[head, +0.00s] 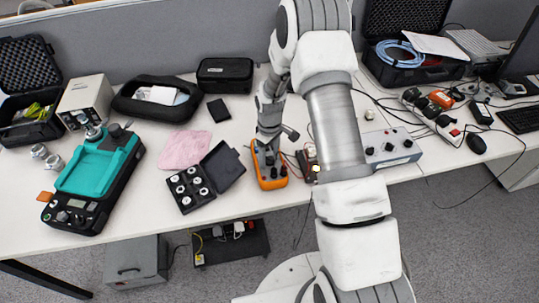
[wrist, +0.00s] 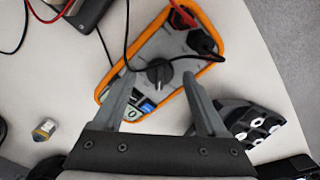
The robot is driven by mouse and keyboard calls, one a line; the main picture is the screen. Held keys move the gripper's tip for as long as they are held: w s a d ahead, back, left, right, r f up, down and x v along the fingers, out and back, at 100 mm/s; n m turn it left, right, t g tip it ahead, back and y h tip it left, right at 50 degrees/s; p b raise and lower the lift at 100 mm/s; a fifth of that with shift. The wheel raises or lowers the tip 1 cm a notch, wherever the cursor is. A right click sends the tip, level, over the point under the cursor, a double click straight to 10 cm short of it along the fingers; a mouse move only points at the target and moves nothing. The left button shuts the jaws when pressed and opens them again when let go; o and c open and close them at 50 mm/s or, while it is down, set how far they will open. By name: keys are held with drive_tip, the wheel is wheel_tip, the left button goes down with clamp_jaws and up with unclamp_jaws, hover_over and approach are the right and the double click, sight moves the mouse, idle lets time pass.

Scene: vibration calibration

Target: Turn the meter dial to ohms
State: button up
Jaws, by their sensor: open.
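The orange and grey multimeter (head: 269,177) lies on the white table in front of my arm. In the wrist view the multimeter (wrist: 190,50) shows its round black dial (wrist: 159,72) near the middle of its face, with plugs and a red and a black lead at its upper end. My gripper (wrist: 158,80) is open, its two fingers on either side of the dial and apart from it. In the head view my gripper (head: 268,140) is over the far end of the multimeter and hides part of it. The dial's setting cannot be read.
A black case with round weights (head: 190,190) stands left of the multimeter, beside a pink cloth (head: 185,150). A grey control box (head: 392,147) is to the right behind my arm. A teal device (head: 95,170) is farther left. Leads cross the table near the multimeter.

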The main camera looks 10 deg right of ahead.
drive_tip(key=shift+f, duration=0.15)
drive_tip(key=shift+c, duration=0.3)
clamp_jaws()
drive_tip(key=m+b, duration=0.2)
drive_tip(key=m, duration=0.1)
drive_tip(key=shift+f+m, duration=0.1)
drive_tip(key=shift+m, duration=0.3)
drive_tip(key=shift+m+b, duration=0.85)
drive_tip(key=shift+m, duration=1.15)
drive_tip(key=shift+o, duration=0.3)
unclamp_jaws()
